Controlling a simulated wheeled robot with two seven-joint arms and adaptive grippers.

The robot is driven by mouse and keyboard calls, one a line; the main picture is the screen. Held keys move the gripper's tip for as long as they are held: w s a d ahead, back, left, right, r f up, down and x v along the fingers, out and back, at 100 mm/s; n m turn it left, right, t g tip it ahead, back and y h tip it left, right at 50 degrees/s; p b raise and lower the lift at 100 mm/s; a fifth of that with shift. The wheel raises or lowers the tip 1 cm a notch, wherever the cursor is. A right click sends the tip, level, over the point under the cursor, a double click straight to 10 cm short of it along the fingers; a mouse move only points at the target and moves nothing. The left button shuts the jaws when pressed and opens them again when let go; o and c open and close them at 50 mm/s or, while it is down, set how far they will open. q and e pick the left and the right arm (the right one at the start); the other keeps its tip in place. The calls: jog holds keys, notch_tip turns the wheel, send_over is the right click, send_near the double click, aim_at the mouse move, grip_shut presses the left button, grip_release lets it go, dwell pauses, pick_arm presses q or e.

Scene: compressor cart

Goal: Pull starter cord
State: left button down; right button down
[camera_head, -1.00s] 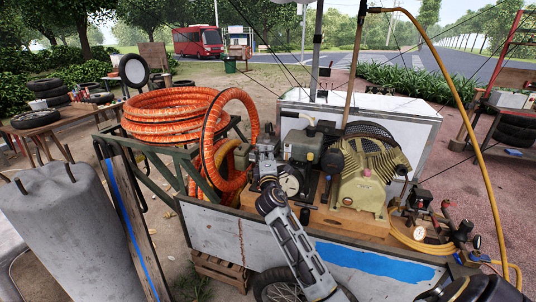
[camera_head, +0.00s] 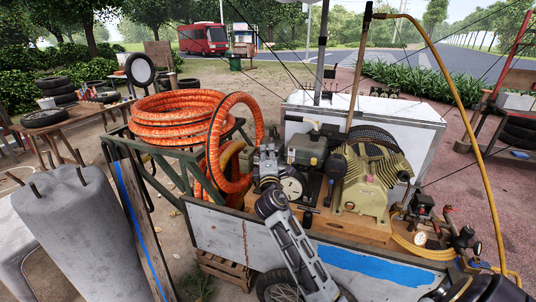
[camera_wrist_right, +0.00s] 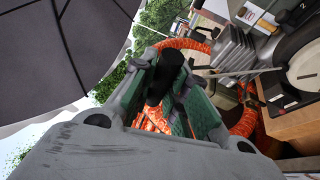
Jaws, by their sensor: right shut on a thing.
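My right gripper (camera_head: 267,150) is in front of and just left of the small dark engine (camera_head: 307,150) on the cart. In the right wrist view its green-padded fingers (camera_wrist_right: 172,85) are closed around a black handle-like piece (camera_wrist_right: 158,82), which looks like the starter grip. A thin light line, possibly the cord (camera_wrist_right: 228,73), runs from near the fingers toward the engine side. In the head view the handle is hidden by the gripper. The engine's cord outlet cannot be made out.
Orange hose coils (camera_head: 180,112) lie in the green rack left of the gripper, with one loop close beside it. The beige compressor pump (camera_head: 368,182) stands further right.

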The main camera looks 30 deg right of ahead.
jog(key=c, duration=1.7)
grip_release()
jog(key=shift+a+r, duration=0.1)
jog(key=shift+o, duration=0.2)
pick_arm(q)
jog(key=shift+a, duration=0.45)
pick_arm(e)
jog(key=v, duration=1.2)
jog(key=shift+m, duration=0.3)
